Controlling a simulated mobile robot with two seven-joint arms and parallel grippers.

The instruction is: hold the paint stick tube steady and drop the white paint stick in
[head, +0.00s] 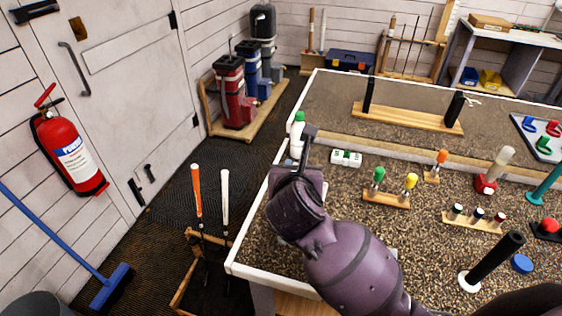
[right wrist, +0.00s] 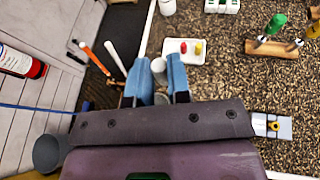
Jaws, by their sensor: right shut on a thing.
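A white tray (right wrist: 187,58) with a red and a yellow piece lies just past the fingers in that view. I cannot tell for sure which thing is the paint stick tube. My left gripper is not in view.
A white bottle with a green cap (head: 297,138) stands beyond the right gripper. A white tray with green marks (head: 346,158) and a wooden rack with green and yellow tools (head: 386,199) are to its right.

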